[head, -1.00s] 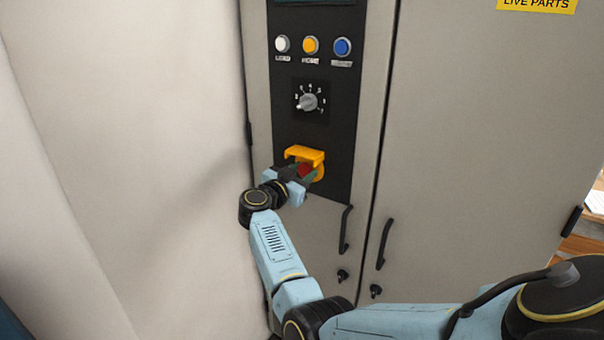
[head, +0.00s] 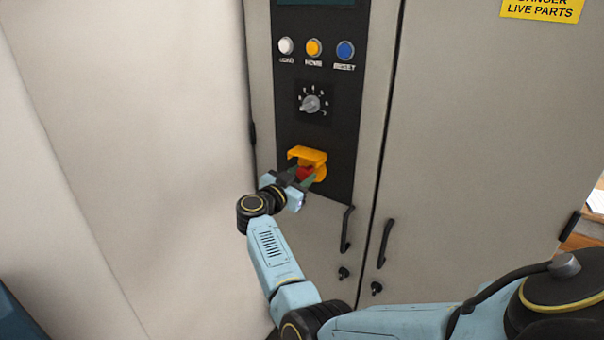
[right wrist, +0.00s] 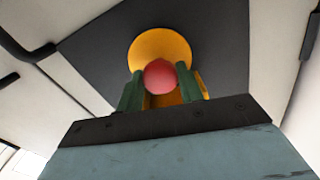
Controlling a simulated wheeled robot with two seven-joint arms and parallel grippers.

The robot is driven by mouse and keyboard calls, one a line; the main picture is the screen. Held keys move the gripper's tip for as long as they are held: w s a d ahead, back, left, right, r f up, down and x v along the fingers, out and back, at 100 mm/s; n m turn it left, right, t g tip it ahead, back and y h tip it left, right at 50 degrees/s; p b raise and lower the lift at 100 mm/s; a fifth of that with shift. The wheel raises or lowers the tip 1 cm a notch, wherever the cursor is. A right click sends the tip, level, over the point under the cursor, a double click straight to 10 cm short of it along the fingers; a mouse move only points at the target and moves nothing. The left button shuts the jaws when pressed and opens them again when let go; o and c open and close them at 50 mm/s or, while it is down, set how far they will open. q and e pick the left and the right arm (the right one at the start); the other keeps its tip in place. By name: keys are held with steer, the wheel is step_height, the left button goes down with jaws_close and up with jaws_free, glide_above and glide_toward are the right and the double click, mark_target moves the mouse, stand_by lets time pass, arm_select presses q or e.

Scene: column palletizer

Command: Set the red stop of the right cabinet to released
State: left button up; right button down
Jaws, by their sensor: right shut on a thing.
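The red stop (head: 304,173) is a red mushroom button under a yellow shroud (head: 309,155), low on the black panel of the cabinet (head: 460,130). My right gripper (head: 306,178) is at the button, its fingers on either side of it. In the right wrist view the red stop (right wrist: 160,76) sits between the two green fingertips (right wrist: 161,90), in front of the yellow disc (right wrist: 160,48). The gripper is shut on the red stop. The gripper hides part of the button in the head view. My left gripper is not in view.
Above the stop are a rotary selector (head: 311,104) and white, orange and blue buttons (head: 314,47). Black door handles (head: 347,229) and (head: 385,243) door handle stand right of the gripper. A pale wall surface (head: 130,140) is close on the left.

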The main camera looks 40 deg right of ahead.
steer(key=c, duration=0.9)
jaws_free()
steer(key=shift+a, duration=0.1)
steer(key=p+v, duration=0.3)
steer(key=v, duration=0.2)
steer(key=shift+r, duration=0.15)
steer(key=p, duration=0.3)
glide_toward(302, 174)
steer(key=v, duration=0.4)
steer(key=shift+a, duration=0.1)
